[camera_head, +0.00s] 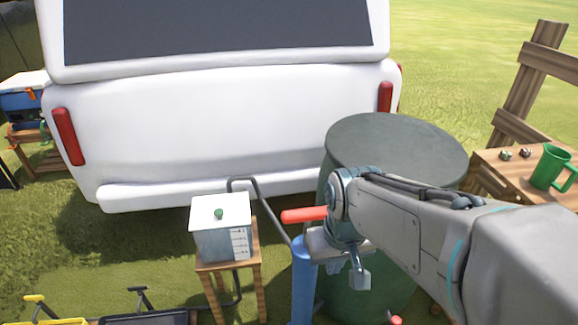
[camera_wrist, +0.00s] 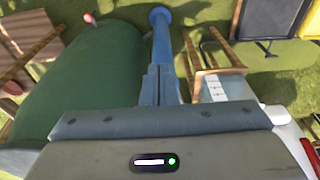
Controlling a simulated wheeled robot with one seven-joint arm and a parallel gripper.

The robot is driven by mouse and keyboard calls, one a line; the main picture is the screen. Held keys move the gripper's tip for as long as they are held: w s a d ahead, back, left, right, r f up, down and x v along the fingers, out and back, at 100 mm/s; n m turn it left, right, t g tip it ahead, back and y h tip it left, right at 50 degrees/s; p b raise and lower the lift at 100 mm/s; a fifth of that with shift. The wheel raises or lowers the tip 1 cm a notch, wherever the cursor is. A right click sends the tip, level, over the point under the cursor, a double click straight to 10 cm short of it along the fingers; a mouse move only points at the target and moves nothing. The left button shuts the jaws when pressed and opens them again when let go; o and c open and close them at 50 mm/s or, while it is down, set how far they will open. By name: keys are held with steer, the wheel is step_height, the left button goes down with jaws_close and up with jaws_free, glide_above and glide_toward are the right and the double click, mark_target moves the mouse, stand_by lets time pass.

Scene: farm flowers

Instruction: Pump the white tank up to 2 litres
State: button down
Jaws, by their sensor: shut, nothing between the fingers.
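The white tank (camera_head: 221,243) stands on a small wooden stool (camera_head: 231,266). It has a white lid with a green knob and scale marks on its front; I cannot read a level. Its marked side also shows in the wrist view (camera_wrist: 215,88). The blue pump (camera_head: 302,282) stands upright just right of it, with a red handle (camera_head: 303,214) across its top, partly hidden by my arm. My gripper (camera_head: 359,277) is shut and empty, beside the pump and below the handle's height in the picture. In the wrist view the shut fingers (camera_wrist: 160,82) overlap the blue pump barrel (camera_wrist: 159,30).
A large green barrel (camera_head: 398,150) stands close behind and right of the pump. A dark hose (camera_head: 245,181) loops by the tank. A white van (camera_head: 225,125) fills the back. A wooden table with a green mug (camera_head: 551,167) is at the right. Grass lies around.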

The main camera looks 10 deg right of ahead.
steer(key=w+r+p, duration=0.7)
step_height(320, 180, up, 4)
steer(key=t+p, duration=0.2)
steer(key=p, duration=0.6)
glide_above(307, 211)
steer(key=s, duration=0.4)
steer(key=shift+w+f, duration=0.15)
steer(key=shift+w, duration=0.1)
steer(key=shift+f, duration=0.1)
steer(key=shift+g, duration=0.3)
steer(key=x, duration=0.4)
steer(key=b+x, duration=0.1)
steer(key=x, duration=0.3)
steer(key=b+x, duration=0.1)
steer(key=x, duration=0.3)
steer(key=shift+s+f, duration=0.3)
steer(key=shift+f, duration=0.7)
